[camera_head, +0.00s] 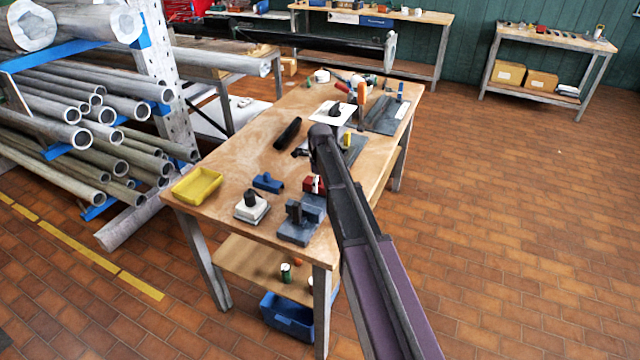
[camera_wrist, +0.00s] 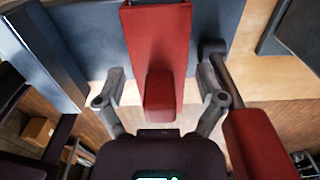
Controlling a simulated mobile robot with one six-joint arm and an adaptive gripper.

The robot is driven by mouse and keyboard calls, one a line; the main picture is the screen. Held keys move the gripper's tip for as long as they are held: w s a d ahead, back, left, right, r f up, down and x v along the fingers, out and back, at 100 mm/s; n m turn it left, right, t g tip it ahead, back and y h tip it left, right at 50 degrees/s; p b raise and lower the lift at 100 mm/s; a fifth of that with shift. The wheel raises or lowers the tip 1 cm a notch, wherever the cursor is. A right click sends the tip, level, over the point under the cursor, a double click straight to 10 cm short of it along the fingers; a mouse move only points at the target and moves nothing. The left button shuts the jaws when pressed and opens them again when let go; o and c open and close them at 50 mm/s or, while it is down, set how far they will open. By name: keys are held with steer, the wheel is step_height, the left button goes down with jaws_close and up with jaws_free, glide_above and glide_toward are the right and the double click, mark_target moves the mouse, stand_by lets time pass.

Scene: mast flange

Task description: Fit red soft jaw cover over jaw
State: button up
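In the wrist view my gripper (camera_wrist: 162,98) is open, with one grey finger on each side of a red block-like piece (camera_wrist: 158,45). A gap shows between each finger and this piece. It may be the red soft jaw cover; I cannot tell for sure. In the head view a small red piece (camera_head: 313,184) is beside my arm, just behind the blue-grey vise (camera_head: 297,233) at the bench's front corner. My arm hides the gripper there.
The wooden bench (camera_head: 225,160) also bears a yellow tray (camera_head: 197,185), a blue part (camera_head: 267,182), a white block with a black knob (camera_head: 252,210) and a black part (camera_head: 288,133). Pipe racks stand at the left. The floor at the right is clear.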

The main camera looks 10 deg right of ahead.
steer(key=shift+r, duration=0.1)
stand_by(0.3)
step_height(320, 180, up, 7)
steer(key=p, duration=0.7)
steer(key=shift+w+r, duration=0.1)
steer(key=shift+d+r+p, duration=0.1)
steer(key=shift+r+p, duration=0.6)
steer(key=shift+p, duration=0.2)
steer(key=shift+r, duration=0.2)
step_height(320, 180, up, 5)
steer(key=p, duration=0.6)
steer(key=s+f+n+b, duration=0.2)
steer(key=s+n, duration=1)
steer(key=s, duration=0.2)
steer(key=s+a+f+n+b, duration=0.1)
steer(key=s+f+n+b, duration=0.1)
steer(key=s+n, duration=1.1)
steer(key=shift+s+b, duration=0.3)
steer(key=shift+s, duration=0.9)
